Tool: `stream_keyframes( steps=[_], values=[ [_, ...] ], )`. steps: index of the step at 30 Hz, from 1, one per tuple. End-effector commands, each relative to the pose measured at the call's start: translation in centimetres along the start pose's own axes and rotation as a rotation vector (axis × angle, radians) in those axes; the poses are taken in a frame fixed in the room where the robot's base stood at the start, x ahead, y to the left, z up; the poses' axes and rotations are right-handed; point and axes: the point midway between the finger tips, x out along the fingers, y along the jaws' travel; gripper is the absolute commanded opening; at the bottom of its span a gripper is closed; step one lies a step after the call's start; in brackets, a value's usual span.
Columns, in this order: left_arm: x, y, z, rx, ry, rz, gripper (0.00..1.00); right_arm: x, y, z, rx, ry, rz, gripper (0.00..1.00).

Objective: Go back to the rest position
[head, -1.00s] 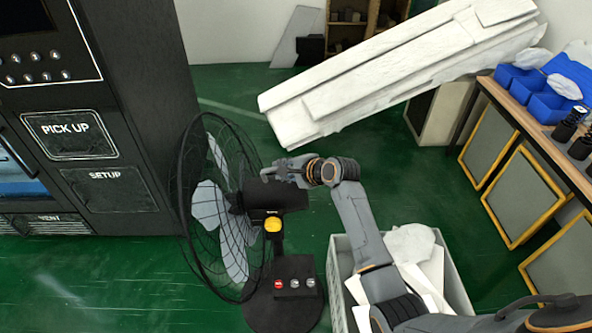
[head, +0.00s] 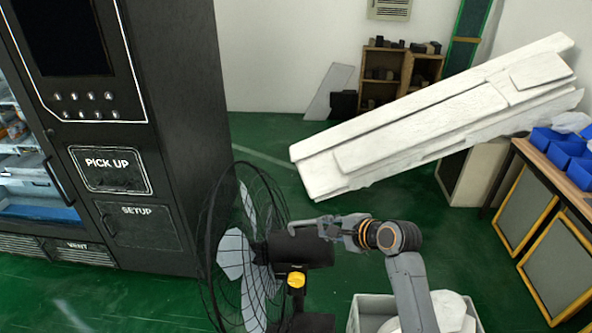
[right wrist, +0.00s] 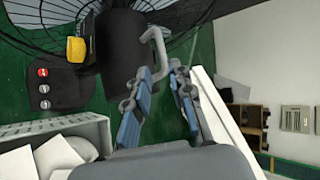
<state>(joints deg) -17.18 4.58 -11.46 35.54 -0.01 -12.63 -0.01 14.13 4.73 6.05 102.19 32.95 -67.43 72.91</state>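My right gripper (head: 318,229) is beside the back of the fan's black motor housing (head: 303,250), in the middle of the head view. In the right wrist view its two jointed fingers (right wrist: 163,70) stand apart with a visible gap. A light grey hooked bar (right wrist: 157,45) shows at the fingertips, against the motor housing. I cannot tell whether it touches the fingers or belongs to the fan. No object is seen held. My left gripper is not in view.
The caged fan (head: 240,262) stands close to the black vending machine (head: 170,120). A grey crate (head: 365,312) of white pieces is at the lower middle. A long white slab (head: 430,115) slants behind. A bench with blue bins (head: 565,150) stands at right. Green floor lies between.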

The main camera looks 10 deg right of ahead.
Motion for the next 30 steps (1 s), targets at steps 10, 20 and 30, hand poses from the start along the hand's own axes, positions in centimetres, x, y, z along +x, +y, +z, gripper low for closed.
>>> stream_keyframes(
  steps=[10,20,30],
  values=[
    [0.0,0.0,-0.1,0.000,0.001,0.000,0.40,-4.4,13.1,2.7,-0.543,0.026,0.278,0.22],
    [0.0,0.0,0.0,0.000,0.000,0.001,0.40,-13.2,23.9,6.2,-1.157,-0.100,0.579,0.22],
    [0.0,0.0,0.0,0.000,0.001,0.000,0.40,-20.0,28.4,8.4,-1.483,-0.259,0.737,0.22]
  ],
)
